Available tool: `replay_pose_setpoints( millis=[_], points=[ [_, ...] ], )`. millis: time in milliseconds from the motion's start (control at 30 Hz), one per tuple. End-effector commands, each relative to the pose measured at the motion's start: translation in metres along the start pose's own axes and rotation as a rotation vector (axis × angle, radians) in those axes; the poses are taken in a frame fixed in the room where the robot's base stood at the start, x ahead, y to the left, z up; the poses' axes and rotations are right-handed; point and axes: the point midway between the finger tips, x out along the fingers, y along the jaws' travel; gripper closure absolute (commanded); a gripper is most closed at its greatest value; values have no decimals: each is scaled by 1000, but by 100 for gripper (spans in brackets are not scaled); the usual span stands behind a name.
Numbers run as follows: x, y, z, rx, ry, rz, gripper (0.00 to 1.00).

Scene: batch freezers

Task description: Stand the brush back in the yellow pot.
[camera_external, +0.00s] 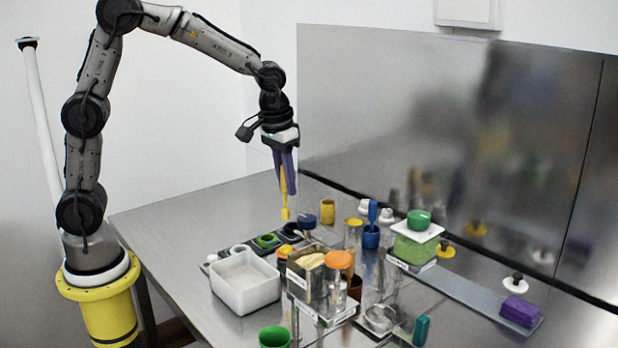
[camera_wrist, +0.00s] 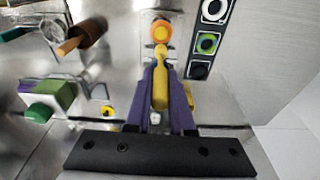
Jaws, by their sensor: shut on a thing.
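My gripper (camera_external: 289,180) has purple fingers pointing down and is shut on the yellow brush (camera_external: 285,206). The brush hangs nearly upright below the fingers, its lower end above the table. It also shows between the fingers in the wrist view (camera_wrist: 160,88). The yellow pot (camera_external: 328,212) stands on the table, to the right of the brush's lower end in the external view. It looks apart from the brush, and its inside cannot be made out. In the wrist view a yellow piece beside the right finger may be the pot, partly hidden.
A blue pot (camera_external: 371,237) with a blue tool stands to the right. A white tub (camera_external: 244,284), a clear container (camera_external: 308,277) and an orange-lidded jar (camera_external: 340,262) crowd the front. A dark holder shows in the wrist view (camera_wrist: 198,71). The table's left side is bare.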

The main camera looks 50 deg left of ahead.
Motion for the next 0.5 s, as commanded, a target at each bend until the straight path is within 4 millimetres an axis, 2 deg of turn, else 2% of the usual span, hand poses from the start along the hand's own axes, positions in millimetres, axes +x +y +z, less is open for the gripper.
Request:
replay_pose_setpoints(
  millis=[200,267,367,500],
  points=[
    [0,0,1,21,14,-4,100],
    [-6,1,-5,46,24,-2,100],
    [-14,5,-22,83,32,-2,100],
    [-20,3,-66,118,44,-4,100]
  ],
)
